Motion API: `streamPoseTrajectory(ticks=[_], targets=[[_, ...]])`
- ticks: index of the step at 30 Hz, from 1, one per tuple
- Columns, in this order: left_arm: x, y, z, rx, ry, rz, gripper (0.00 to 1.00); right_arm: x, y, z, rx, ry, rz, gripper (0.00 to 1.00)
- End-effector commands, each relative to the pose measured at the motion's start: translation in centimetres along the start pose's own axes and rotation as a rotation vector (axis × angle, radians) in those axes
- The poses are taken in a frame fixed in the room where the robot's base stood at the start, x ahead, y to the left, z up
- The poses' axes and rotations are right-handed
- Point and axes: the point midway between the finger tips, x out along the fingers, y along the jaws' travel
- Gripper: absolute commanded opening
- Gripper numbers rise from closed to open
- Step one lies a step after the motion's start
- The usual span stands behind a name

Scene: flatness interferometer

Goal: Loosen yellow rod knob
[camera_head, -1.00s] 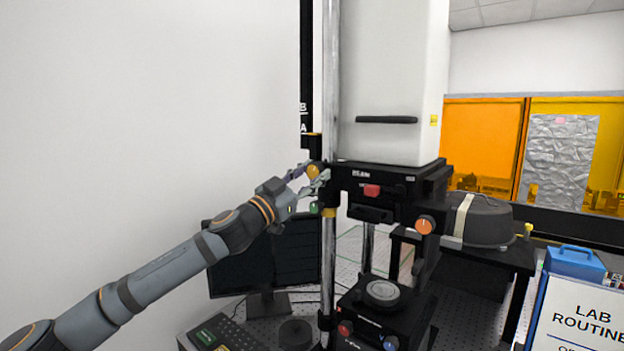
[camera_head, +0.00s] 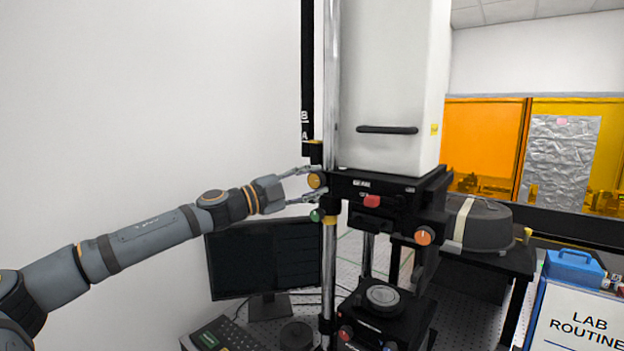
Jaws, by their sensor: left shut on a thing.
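The yellow rod knob (camera_head: 315,181) sits on the black clamp at the upright metal rod, left of the white interferometer housing (camera_head: 388,85). My left gripper (camera_head: 316,182) comes in from the left with one finger above and one below the yellow knob, and it is shut on the knob. The knob's face shows between the fingertips. A green knob (camera_head: 316,215) sits just below the lower finger. My right gripper is not in view.
A red knob (camera_head: 372,201) and an orange knob (camera_head: 423,236) are on the black carriage to the right. A monitor (camera_head: 262,258) stands below my left arm. The black stage (camera_head: 375,320) is below the carriage. The white wall side at left is clear.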

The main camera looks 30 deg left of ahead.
Motion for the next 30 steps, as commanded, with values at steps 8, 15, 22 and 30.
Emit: streamPoseTrajectory(ticks=[8,15,22,30], targets=[[0.00,-0.10,0.02,0.104,-0.001,0.043,0.07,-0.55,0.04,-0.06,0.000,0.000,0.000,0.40],[0.00,-0.03,0.03,0.132,-0.001,0.054,0.07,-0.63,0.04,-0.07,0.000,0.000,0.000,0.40],[0.00,0.01,0.02,0.134,0.000,0.056,0.07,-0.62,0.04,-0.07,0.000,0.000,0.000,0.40],[0.00,0.02,0.01,0.133,0.000,0.056,0.56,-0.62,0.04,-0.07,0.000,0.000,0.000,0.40]])
